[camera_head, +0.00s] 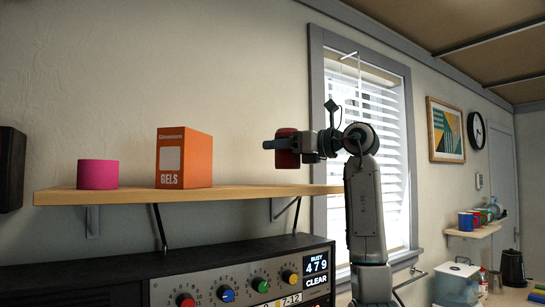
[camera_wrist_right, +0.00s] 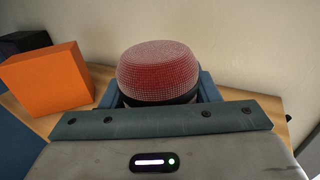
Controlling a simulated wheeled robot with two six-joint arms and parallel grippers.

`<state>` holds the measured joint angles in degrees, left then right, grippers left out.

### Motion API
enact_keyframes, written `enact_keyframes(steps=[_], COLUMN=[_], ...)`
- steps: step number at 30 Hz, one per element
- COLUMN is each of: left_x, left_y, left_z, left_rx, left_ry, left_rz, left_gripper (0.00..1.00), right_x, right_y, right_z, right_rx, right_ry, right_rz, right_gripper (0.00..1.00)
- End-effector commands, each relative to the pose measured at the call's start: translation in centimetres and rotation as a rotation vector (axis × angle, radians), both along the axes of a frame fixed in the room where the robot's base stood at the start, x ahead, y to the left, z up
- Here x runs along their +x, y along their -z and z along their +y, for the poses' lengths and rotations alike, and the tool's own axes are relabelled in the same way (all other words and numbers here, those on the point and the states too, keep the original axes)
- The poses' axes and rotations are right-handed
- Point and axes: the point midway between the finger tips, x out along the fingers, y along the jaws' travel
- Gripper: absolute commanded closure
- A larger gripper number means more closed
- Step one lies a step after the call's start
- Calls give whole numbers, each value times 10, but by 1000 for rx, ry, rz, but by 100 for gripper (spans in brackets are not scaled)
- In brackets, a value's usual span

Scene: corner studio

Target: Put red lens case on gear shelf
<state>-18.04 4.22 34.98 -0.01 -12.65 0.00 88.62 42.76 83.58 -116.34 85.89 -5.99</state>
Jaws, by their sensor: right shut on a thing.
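The red lens case (camera_head: 288,158) is a dark red, rounded piece held up near the right end of the wooden gear shelf (camera_head: 240,192). In the head view a gap shows between its underside and the shelf top. My right gripper (camera_head: 283,145) is shut on it. In the right wrist view the red lens case (camera_wrist_right: 160,70) has a meshed red top and a dark lower band, and sits between the blue fingers; its underside is hidden. My left gripper is not in view.
An orange GELS box (camera_head: 184,158) and a pink roll (camera_head: 98,174) stand on the shelf to the left. Shelf room between the box and the right end is clear. A control panel (camera_head: 240,280) is below; a window with blinds (camera_head: 395,120) is at right.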

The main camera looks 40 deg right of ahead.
Motion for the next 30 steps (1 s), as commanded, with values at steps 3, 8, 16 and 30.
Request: enact_keyframes(steps=[3, 8, 16, 30], left_x=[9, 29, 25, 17], left_y=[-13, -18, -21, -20], left_z=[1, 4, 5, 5], left_rx=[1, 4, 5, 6], left_ry=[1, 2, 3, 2], left_rz=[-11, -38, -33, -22], left_gripper=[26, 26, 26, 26], right_x=[23, 36, 37, 36], right_y=[-1, 2, 29, 40], right_z=[-8, -13, -14, -14], right_rx=[2, 1, -4, 0], right_ry=[-1, 0, 3, 0], right_rz=[2, -2, 1, -2], right_gripper=[76, 76, 76, 76])
